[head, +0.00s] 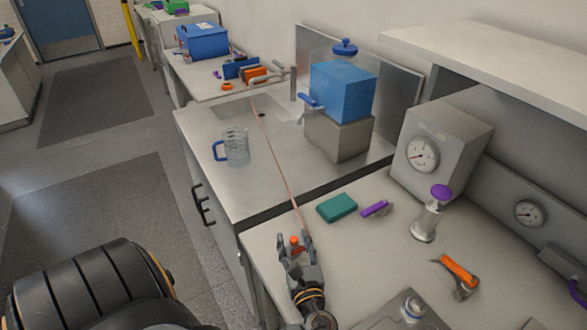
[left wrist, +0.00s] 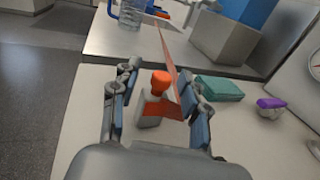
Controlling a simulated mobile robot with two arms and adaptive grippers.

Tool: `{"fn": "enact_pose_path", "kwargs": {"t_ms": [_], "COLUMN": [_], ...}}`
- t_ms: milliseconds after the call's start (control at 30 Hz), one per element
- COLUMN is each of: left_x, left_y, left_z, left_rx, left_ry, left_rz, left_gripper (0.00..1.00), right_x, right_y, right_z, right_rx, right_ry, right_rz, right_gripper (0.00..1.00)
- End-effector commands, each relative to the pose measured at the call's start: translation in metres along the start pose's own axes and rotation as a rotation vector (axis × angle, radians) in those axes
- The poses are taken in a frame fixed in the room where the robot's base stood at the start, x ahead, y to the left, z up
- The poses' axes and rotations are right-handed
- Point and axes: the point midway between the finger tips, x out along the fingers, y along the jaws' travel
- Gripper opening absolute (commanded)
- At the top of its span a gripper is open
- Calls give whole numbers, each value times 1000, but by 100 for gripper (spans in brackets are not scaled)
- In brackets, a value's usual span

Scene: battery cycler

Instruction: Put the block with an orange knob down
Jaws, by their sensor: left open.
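The block with an orange knob (left wrist: 149,118) is small and grey, and its orange knob points up in the left wrist view. It appears to stand upright on the near bench. In the head view only its orange knob (head: 295,241) shows clearly. My left gripper (head: 296,243) is open, with one finger on each side of the block. In the left wrist view the fingers (left wrist: 158,92) stand apart with gaps beside the block. A reddish strip partly covers the block's right side. My right gripper is not in view.
A teal block (head: 337,207) and a purple item (head: 375,209) lie right of the gripper. A purple-topped dispenser (head: 428,218), an orange-handled tool (head: 459,272) and a gauge box (head: 448,148) are farther right. A glass jug (head: 236,147) stands on the steel counter beyond.

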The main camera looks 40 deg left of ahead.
Motion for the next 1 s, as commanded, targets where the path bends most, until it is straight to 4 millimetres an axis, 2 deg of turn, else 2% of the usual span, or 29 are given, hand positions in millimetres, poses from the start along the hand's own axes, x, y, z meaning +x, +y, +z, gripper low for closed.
{"fn": "enact_pose_path", "kwargs": {"t_ms": [267,367,500,833,1000], "left_x": [5,5,5,5,5], "left_y": [0,0,0,0,0], "left_z": [-1,-1,-1,0,6], "left_rx": [1,1,1,0,-1], "left_ry": [2,2,2,1,1], "left_rz": [0,0,0,0,1], "left_gripper": [45,29,0,0,0], "right_x": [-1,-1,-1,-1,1], "right_y": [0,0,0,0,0], "right_z": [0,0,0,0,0], "right_rx": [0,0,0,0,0], "right_ry": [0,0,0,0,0], "right_rz": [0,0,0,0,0], "right_gripper": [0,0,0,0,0]}}
